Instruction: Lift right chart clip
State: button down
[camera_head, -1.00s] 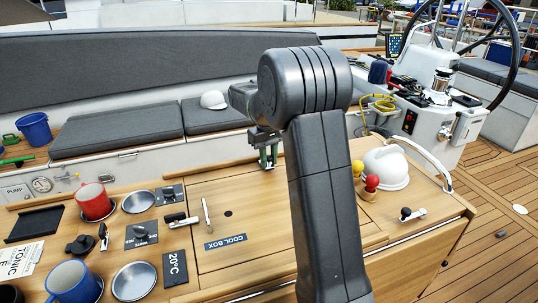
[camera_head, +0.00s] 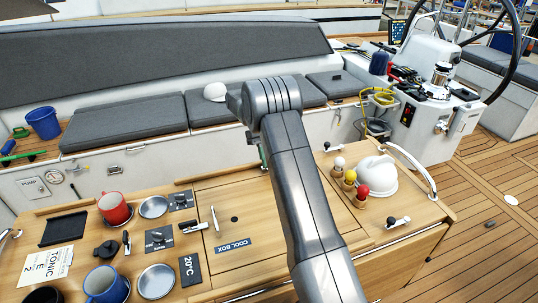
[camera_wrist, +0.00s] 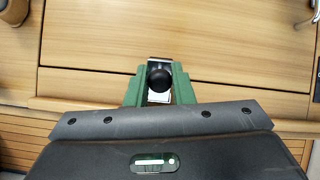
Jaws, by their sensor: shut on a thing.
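The right chart clip shows in the wrist view as a black ball knob (camera_wrist: 159,79) on a pale metal piece, against the wooden counter front. My gripper (camera_wrist: 158,94) has green fingers on both sides of the clip and is shut on it. In the head view my gripper (camera_head: 262,154) is mostly behind my arm, near the counter's back edge. The clip cannot be made out there. Whether it is raised from its mount cannot be told.
The counter holds a red mug (camera_head: 115,208), a blue mug (camera_head: 105,284), a cool box lid (camera_head: 262,222), and a lever (camera_head: 193,227). A white dome (camera_head: 376,181) and colored knobs (camera_head: 350,180) stand right of my arm. Grey cushions (camera_head: 125,122) line the bench behind.

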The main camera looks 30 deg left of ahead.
jog(key=shift+w+a+r+g+h, duration=0.1)
jog(key=shift+w+a+g+h, duration=0.1)
jog(key=shift+g+h, duration=0.15)
dwell(0.4)
jog(key=c, duration=1.3)
grip_release()
jog(key=shift+a, duration=0.1)
jog(key=shift+o, duration=0.2)
jog(key=shift+s, duration=0.1)
